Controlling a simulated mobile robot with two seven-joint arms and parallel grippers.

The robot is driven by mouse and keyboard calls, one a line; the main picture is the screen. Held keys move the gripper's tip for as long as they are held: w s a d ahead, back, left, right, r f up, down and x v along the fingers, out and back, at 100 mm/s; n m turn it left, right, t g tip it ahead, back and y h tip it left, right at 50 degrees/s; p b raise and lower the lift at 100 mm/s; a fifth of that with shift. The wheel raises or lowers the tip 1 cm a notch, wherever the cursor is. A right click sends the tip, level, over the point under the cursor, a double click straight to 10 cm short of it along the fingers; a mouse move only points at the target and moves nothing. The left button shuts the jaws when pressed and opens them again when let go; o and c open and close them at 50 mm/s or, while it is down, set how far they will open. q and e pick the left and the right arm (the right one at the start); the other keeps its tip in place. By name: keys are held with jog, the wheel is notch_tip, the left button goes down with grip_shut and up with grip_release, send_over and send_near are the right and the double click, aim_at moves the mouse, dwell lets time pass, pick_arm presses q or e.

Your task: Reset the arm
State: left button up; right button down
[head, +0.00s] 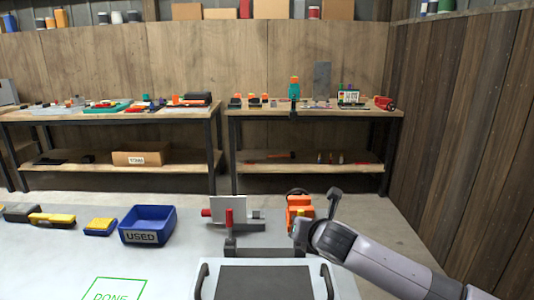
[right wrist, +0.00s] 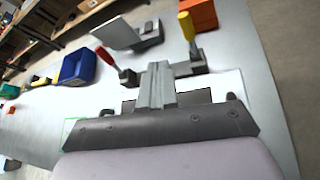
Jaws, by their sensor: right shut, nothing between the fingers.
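My right arm (head: 385,268) reaches in from the lower right in the head view. It ends above the worktable, just in front of an orange block (head: 299,207). My right gripper (right wrist: 155,72) is shut and empty in the right wrist view, its fingers together. It points toward a grey clamp fixture with a red handle (right wrist: 107,59) and a yellow handle (right wrist: 187,26); I see no contact. My left arm and gripper are not in view.
A blue bin marked USED (head: 147,225) stands left of the fixture's upright grey plate (head: 229,211). A dark panel (head: 262,283) with side handles lies at the front. A green DONE outline (head: 114,291) marks bare tabletop. Loaded shelves stand along the back wall.

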jog(key=s+a+f+m+g, duration=0.2)
jog(key=s+f+m, duration=0.45)
jog(key=s, duration=0.35)
jog(key=s+a+f+m+g, duration=0.1)
jog(key=s+f+m+g, duration=0.1)
jog(key=s+f+m, duration=0.5)
jog(key=s+d+m+g+h, duration=0.1)
jog(key=s+d+m+g, duration=0.1)
jog(key=s+d+m, duration=0.55)
jog(key=s+d+f+m+g, duration=0.15)
jog(key=s+m, duration=0.35)
jog(key=s, duration=0.5)
jog(key=s+d+m+g+h, duration=0.1)
jog(key=s+d+m, duration=0.55)
jog(key=s, duration=0.25)
jog(key=w+a+f+t+y, duration=0.1)
jog(key=w+a+f+t, duration=0.3)
jog(key=w+f+t, duration=0.2)
notch_tip(320, 180, down, 2)
jog(key=shift+w+f+t+y, duration=0.25)
jog(key=shift+w+t+y, duration=0.1)
jog(key=shift+y, duration=0.05)
